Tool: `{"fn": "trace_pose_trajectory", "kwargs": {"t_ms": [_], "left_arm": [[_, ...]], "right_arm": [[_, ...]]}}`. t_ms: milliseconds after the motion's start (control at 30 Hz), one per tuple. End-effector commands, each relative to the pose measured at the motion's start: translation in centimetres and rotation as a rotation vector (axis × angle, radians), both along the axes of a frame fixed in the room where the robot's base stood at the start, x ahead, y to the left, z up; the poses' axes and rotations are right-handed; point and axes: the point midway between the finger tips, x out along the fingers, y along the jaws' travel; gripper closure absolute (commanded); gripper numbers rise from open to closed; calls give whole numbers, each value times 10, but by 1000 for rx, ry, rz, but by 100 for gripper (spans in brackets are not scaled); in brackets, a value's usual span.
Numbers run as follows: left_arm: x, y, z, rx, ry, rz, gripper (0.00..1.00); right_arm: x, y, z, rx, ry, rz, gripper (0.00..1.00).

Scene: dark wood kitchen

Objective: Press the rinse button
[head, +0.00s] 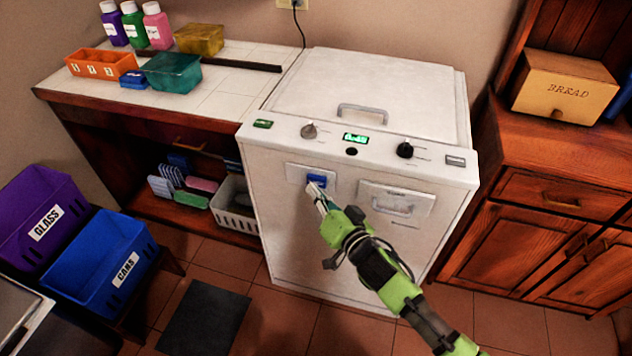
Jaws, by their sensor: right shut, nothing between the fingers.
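A white top-loading washing machine (300,225) stands in the middle of the head view. Its front has a panel with a blue button (317,180) on the left and a second white panel (397,205) on the right. My right gripper (314,188) is shut and empty, its fingertips at the lower edge of the blue button. Whether they touch it is hard to tell. The fingers hide part of the button's lower edge. The top strip has a left knob (309,131), a green-lit display (356,138) and a black knob (405,150). My left gripper is not in view.
A tiled counter (222,95) with bottles and boxes stands at left. Purple (40,215) and blue (100,262) bins are at lower left. A wooden cabinet (530,225) with a bread box (563,88) is at right. The tiled floor in front is partly clear.

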Motion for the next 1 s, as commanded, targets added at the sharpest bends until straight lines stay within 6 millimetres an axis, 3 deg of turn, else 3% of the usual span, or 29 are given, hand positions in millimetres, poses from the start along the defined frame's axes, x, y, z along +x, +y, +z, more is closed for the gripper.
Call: {"fn": "trace_pose_trajectory", "kwargs": {"t_ms": [167, 700, 1000], "left_arm": [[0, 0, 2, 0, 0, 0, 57], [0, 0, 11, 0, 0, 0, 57], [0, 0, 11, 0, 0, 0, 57]], "right_arm": [[-6, 3, 0, 2, 1, 2, 100], [-54, 18, 0, 1, 1, 1, 100], [-57, 19, 0, 0, 0, 1, 100]]}}
